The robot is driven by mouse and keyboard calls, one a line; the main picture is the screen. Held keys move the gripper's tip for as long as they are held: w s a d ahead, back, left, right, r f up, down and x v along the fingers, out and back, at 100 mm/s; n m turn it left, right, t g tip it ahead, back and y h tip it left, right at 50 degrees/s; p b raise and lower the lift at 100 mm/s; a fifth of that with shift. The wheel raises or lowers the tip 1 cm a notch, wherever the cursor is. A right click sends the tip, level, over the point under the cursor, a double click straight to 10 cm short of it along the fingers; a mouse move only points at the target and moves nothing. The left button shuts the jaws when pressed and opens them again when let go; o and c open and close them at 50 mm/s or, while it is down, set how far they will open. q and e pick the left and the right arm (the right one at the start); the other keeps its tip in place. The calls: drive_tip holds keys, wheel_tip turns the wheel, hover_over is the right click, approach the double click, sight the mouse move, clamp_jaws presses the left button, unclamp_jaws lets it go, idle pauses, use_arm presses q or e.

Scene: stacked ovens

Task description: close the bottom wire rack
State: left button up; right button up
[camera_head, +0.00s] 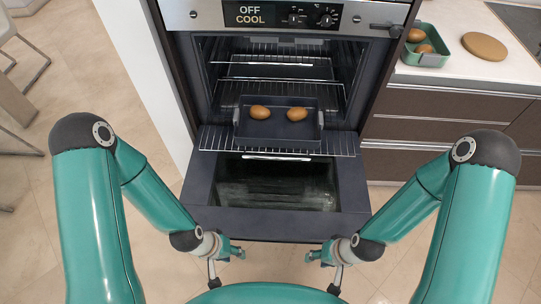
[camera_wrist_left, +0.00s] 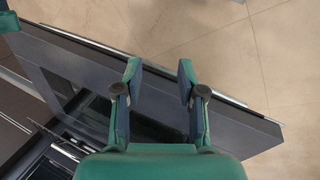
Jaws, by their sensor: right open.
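The bottom wire rack (camera_head: 340,143) is slid out of the oven, its front part standing over the opened door. It carries a dark tray (camera_head: 277,134) with two brown potato-like items (camera_head: 260,112). My left gripper (camera_head: 240,252) is low at the door's front edge, left of centre, below the rack and apart from it. In the left wrist view its fingers (camera_wrist_left: 160,72) are spread, with nothing between them, over the door's edge. My right gripper (camera_head: 311,256) is open, just in front of the door's edge, right of centre, and holds nothing.
The oven door (camera_head: 194,193) is folded down flat, between the grippers and the cavity. An upper wire rack (camera_head: 275,62) sits inside the oven. On the right counter are a green container (camera_head: 426,59) with brown items and a round board (camera_head: 484,46).

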use_arm(q)
drive_tip(key=shift+c, duration=1.3)
drive_tip(key=shift+w+m, duration=0.2)
drive_tip(key=shift+m, duration=0.2)
drive_tip(key=shift+c, duration=1.2)
drive_tip(key=w+a+m+t+y, duration=0.1)
drive_tip(key=w+m, duration=0.1)
drive_tip(key=w, duration=0.1)
drive_tip(key=w+a+r+m+t, duration=0.1)
drive_tip(key=w+a+m+t, duration=0.1)
drive_tip(key=w+a+m+t+y, duration=0.1)
drive_tip(key=w+m+t, duration=0.1)
drive_tip(key=w, duration=0.1)
drive_tip(key=shift+w+a+r+m+y, duration=0.15)
drive_tip(key=shift+w+r+m+y, duration=0.15)
drive_tip(key=shift+w+m, duration=0.1)
clamp_jaws()
drive_tip(key=w+d+r+m+t+y, duration=0.2)
drive_tip(key=w+r+m+t+y, duration=0.1)
drive_tip(key=w+r+m+t, duration=0.55)
drive_tip(key=s+d+r+m+g+h, duration=0.1)
drive_tip(key=s+d+r+m+h, duration=0.2)
drive_tip(key=d, duration=0.4)
drive_tip(key=w+f+y+b, duration=0.1)
drive_tip(key=w+f+b, duration=0.6)
drive_tip(key=w+b, duration=0.3)
drive_tip(key=w+m, duration=0.1)
drive_tip(key=w, duration=0.2)
drive_tip(key=shift+d+f, duration=0.2)
drive_tip(key=shift+d, duration=0.05)
